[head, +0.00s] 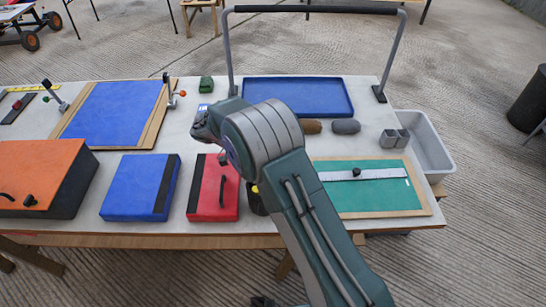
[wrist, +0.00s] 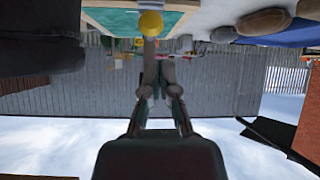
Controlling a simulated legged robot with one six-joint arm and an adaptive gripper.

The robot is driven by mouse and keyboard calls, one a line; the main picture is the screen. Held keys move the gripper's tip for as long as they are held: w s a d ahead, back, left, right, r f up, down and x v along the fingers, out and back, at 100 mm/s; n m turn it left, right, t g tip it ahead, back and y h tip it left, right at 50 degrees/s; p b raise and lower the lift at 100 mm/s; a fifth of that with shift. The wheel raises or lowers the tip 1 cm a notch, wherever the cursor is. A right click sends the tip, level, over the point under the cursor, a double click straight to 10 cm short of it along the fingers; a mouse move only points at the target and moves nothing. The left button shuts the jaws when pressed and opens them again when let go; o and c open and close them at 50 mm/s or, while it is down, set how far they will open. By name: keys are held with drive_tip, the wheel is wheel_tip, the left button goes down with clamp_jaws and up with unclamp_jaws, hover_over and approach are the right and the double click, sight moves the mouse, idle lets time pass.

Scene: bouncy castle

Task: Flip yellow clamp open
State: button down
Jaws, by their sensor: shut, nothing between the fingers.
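A round yellow part, which looks like the clamp's tip, shows at the top of the wrist view (wrist: 151,23). A small yellow part (head: 257,188) on a dark body also shows in the head view, between the red box and the green board, partly hidden by my arm. I cannot tell whether the clamp is open or shut. My gripper (wrist: 157,72) is shut and empty, its fingers pointing toward the yellow part in the wrist view. I cannot tell whether they touch. In the head view my arm hides most of the gripper.
The red box (head: 203,207), blue box (head: 130,192) and orange-topped box (head: 40,175) stand left of my arm. The green board (head: 375,197) lies right of it. A tall grey frame (head: 228,55) spans the blue tray (head: 300,97) behind. A grey bin (head: 428,140) is at right.

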drive_tip(key=a, duration=0.5)
drive_tip(key=shift+s+a+f, duration=0.1)
drive_tip(key=shift+a+f, duration=0.05)
drive_tip(key=shift+f, duration=0.1)
drive_tip(key=s+d+r+n+y, duration=0.3)
drive_tip(key=s+d+r+n, duration=0.1)
drive_tip(key=d+r, duration=0.4)
drive_tip(key=s+d+r+n+y, duration=0.35)
drive_tip(key=d+r, duration=0.25)
drive_tip(key=r, duration=0.4)
drive_tip(key=s+d+r+n+t+y, duration=0.2)
drive_tip(key=s+d+n, duration=0.2)
drive_tip(key=s, duration=0.6)
drive_tip(key=s+d+r+n+t+y, duration=0.2)
drive_tip(key=s+d+n, duration=0.2)
drive_tip(key=s, duration=0.7)
drive_tip(key=shift+s+r+n+t, duration=0.25)
drive_tip(key=shift+r+n+t, duration=0.1)
drive_tip(key=shift+t, duration=0.05)
